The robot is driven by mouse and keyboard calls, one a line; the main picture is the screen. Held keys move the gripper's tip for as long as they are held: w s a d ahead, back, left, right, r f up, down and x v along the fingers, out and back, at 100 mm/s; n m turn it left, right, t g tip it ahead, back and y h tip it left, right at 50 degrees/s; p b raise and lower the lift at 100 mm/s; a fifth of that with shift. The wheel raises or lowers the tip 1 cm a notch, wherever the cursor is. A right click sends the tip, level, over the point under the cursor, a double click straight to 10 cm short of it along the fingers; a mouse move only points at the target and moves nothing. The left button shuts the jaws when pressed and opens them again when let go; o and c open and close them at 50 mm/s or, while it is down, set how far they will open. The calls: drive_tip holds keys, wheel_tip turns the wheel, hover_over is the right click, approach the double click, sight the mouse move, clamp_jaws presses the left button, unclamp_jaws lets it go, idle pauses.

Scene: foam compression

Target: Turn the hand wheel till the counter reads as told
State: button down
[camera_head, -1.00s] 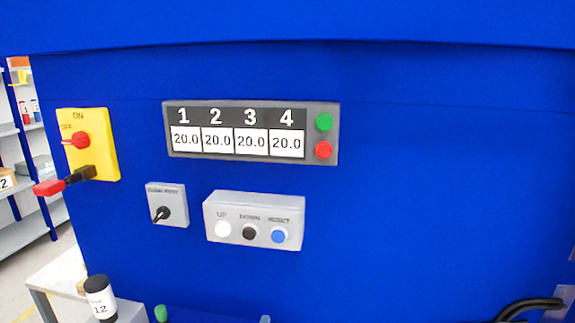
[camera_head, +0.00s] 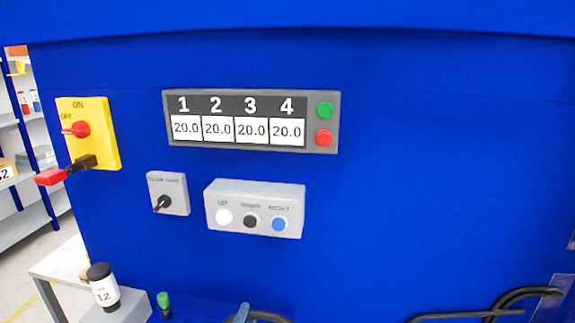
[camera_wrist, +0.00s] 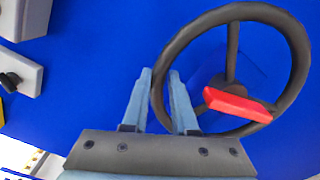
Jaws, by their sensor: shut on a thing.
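The black hand wheel (camera_wrist: 232,72) stands against the blue machine front in the wrist view, with a red bar (camera_wrist: 238,105) at its hub. My gripper (camera_wrist: 160,72) has its blue-grey fingers on either side of the wheel's left rim and is shut on it. In the head view, a strip of the dark rim (camera_head: 268,316) and a fingertip (camera_head: 242,312) show at the bottom edge; most of the wheel is cut off. The display panel (camera_head: 250,120) has several numbered windows, each reading 20.0. I see no other counter near the wheel.
A yellow switch plate (camera_head: 90,133), a small grey rotary switch (camera_head: 168,193) and a grey button box (camera_head: 254,208) are on the blue front. A labelled black-capped container (camera_head: 103,286) stands at lower left. Dark cables (camera_head: 515,295) run at lower right.

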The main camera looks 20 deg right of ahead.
sight(231, 322)
drive_tip(key=shift+w+a+f+n, duration=0.2)
drive_tip(key=shift+a+n, duration=0.2)
drive_tip(key=shift+w+a+f+n, duration=0.15)
drive_tip(key=shift+a+f+n, duration=0.05)
drive_tip(key=shift+a+n, duration=0.2)
drive_tip(key=shift+w+a+f+n, duration=0.25)
drive_tip(key=shift+a+f+n, duration=0.15)
drive_tip(key=shift+n, duration=0.35)
drive_tip(key=shift+w+a+f+n, duration=0.3)
drive_tip(key=shift+a+n, duration=0.1)
drive_tip(key=shift+n, duration=0.35)
drive_tip(key=c, duration=0.5)
unclamp_jaws()
drive_tip(key=shift+r, duration=0.1)
drive_tip(key=shift+c, duration=0.2)
drive_tip(key=o, duration=0.5)
drive_tip(key=shift+d, duration=0.2)
drive_tip(key=shift+o, duration=0.2)
drive_tip(key=shift+s, duration=0.1)
drive_tip(key=shift+d, duration=0.15)
